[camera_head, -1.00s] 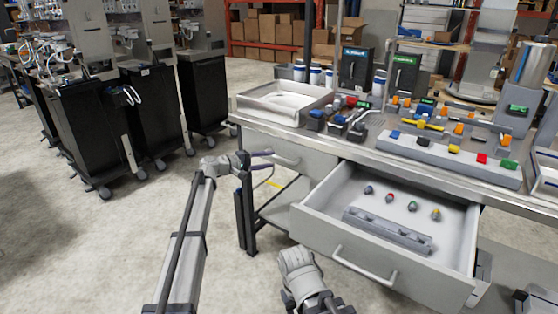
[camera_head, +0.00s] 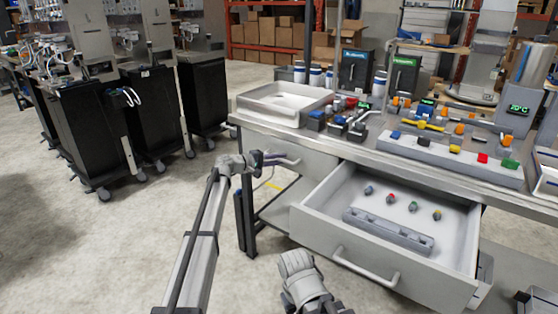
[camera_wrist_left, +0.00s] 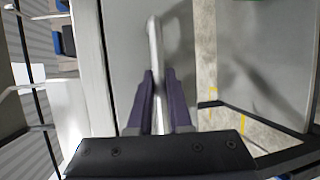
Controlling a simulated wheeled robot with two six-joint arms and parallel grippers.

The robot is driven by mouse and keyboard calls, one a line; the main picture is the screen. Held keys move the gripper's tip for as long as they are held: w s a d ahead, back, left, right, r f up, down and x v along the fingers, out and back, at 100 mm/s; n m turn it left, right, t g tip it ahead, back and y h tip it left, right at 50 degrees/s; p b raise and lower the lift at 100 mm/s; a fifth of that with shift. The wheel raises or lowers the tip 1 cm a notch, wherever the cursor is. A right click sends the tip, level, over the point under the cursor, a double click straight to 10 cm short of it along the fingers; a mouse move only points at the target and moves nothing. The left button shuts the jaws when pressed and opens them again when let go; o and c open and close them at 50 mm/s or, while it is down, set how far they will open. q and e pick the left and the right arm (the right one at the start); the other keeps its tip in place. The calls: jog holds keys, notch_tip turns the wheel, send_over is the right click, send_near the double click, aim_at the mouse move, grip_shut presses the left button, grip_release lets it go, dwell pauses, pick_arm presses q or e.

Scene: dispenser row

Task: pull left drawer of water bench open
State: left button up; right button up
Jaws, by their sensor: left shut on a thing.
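The water bench's left drawer (camera_head: 316,160) is a grey front under the left end of the bench top and looks shut. My left gripper (camera_head: 284,159) comes in from the left and reaches this drawer's handle. In the left wrist view the pale bar handle (camera_wrist_left: 153,38) runs between the two dark fingers of my left gripper (camera_wrist_left: 158,76), which are shut on it. The drawer front (camera_wrist_left: 128,45) fills the middle of that view. The handle is mostly hidden by the gripper in the head view.
The drawer to the right (camera_head: 460,265) stands open, with several small coloured-top parts and a grey rack inside. A white tray (camera_head: 248,107) sits on the bench's left end. Black wheeled carts (camera_head: 155,115) stand at left. Open floor lies left of the bench.

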pick_arm(q)
grip_shut()
dwell(0.7)
jog(key=s+a, duration=0.9)
jog(key=s, duration=0.3)
jog(key=s+a, duration=0.9)
jog(key=s, duration=0.4)
jog(key=shift+a, duration=0.15)
jog(key=shift+s, duration=0.1)
jog(key=o, duration=0.6)
grip_release()
jog(key=shift+o, duration=0.2)
jog(key=p+v, duration=0.1)
jog(key=v, duration=0.6)
jog(key=shift+s+a, duration=0.2)
jog(key=shift+a, duration=0.1)
